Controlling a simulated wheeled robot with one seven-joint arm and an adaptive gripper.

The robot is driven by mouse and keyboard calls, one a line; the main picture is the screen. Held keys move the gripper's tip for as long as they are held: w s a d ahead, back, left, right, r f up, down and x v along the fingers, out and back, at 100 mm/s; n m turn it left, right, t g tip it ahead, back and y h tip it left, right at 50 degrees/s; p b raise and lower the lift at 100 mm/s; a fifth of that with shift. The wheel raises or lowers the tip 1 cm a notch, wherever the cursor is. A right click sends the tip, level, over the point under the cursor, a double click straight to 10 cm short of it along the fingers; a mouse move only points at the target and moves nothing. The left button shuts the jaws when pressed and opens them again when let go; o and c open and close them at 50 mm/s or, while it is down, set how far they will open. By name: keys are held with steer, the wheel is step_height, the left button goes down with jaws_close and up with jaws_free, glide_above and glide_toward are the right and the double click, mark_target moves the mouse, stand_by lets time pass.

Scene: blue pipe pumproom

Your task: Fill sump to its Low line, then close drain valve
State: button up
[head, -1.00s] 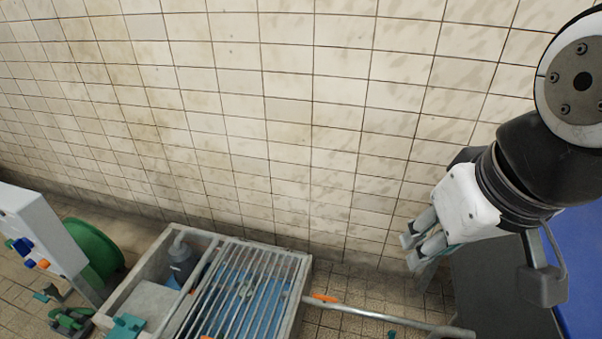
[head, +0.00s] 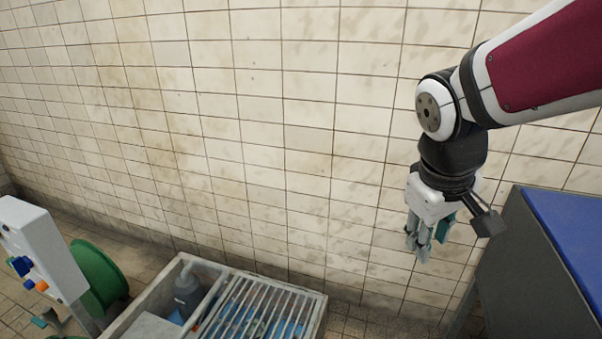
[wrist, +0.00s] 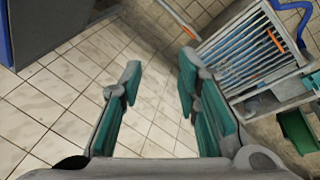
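The sump (head: 318,312) is a pale concrete box on the floor against the tiled wall, cut off by the bottom edge of the head view. A metal grate (head: 262,305) covers its right part, with blue showing below the bars. A grey pump-like body (head: 187,290) with a pipe sits in its left part. The grate also shows at the upper right of the wrist view (wrist: 243,50). I cannot make out a Low line or pick out the drain valve. My gripper (head: 420,250) hangs in the air right of the sump, pointing down. Its teal-padded fingers are apart and empty in the wrist view (wrist: 158,82).
A white panel (head: 42,250) with blue and orange knobs and a green reel (head: 98,278) stand left of the sump. A dark cabinet with a blue top (head: 565,225) stands at the right. A pale rod (wrist: 178,18) lies beside the grate.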

steer(key=w+f+n+g+b, duration=0.1)
steer(key=w+f+n+b, duration=0.25)
steer(key=w+f, duration=0.85)
steer(key=w+f+n+g+b, duration=0.15)
steer(key=w+f+b, duration=0.45)
steer(key=f, duration=0.9)
steer(key=w+a+f+n+b, duration=0.1)
steer(key=w+f+b, duration=0.1)
steer(key=f, duration=1.4)
steer(key=w+a+f+n+y+b, duration=0.1)
steer(key=f+b, duration=0.4)
steer(key=f, duration=1.1)
steer(key=w+a+f+n+y+b, duration=0.1)
steer(key=w+f+n+b, duration=0.2)
steer(key=f, duration=1.3)
steer(key=shift+w+a+b, duration=0.25)
steer(key=shift+a+b, duration=0.05)
steer(key=shift+a, duration=0.05)
jaws_close()
